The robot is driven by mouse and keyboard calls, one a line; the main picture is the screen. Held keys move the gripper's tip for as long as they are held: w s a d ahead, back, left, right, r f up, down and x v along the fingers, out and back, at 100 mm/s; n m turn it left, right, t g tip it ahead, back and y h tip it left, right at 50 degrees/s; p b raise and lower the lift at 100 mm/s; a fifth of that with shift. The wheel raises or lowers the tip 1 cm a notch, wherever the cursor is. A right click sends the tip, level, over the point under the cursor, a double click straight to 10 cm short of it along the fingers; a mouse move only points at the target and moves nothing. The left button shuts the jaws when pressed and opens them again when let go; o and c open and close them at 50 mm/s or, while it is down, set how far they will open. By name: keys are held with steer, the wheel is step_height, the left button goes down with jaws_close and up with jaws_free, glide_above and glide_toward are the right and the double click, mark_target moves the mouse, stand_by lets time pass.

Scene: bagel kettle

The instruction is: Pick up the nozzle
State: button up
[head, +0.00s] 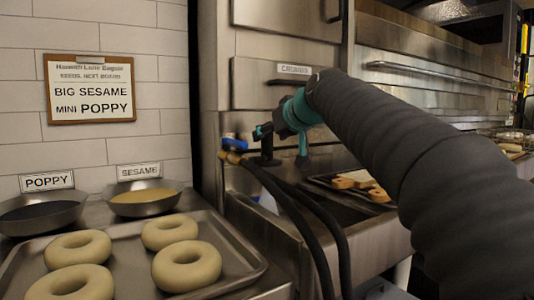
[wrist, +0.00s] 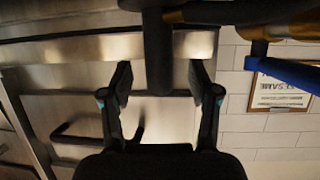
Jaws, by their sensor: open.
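The nozzle appears to be the dark upright cylinder (wrist: 158,55) in the wrist view. It joins a dark bar with brass parts and a blue lever (wrist: 290,70). My gripper (wrist: 160,82) is open, with one finger on each side of the cylinder and a gap to both. In the head view the blue lever (head: 235,144) and a brass fitting (head: 233,157) show just left of my gripper (head: 281,146). I cannot clearly tell the nozzle from the dark fingers there.
Black hoses (head: 317,250) hang below the fitting, in front of a steel counter. A tray (head: 250,262) of raw bagels and pans of poppy (head: 38,216) and sesame (head: 143,199) stand left. Another tray (head: 330,183) with baked pieces lies behind my arm. Steel cabinets stand close behind.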

steer(key=x, duration=0.3)
steer(key=shift+w+f, duration=0.1)
jaws_close()
step_height(320, 180, up, 5)
steer(key=shift+f+p, duration=0.2)
steer(key=shift+p, duration=0.75)
steer(key=s+d+r+p, duration=0.2)
steer(key=d+r+p, duration=0.1)
steer(key=d+r, duration=0.5)
steer(key=d, duration=0.3)
steer(key=shift+s+d+r, duration=0.2)
steer(key=shift+s+r, duration=0.05)
steer(key=shift+s, duration=0.15)
steer(key=shift+a, duration=0.15)
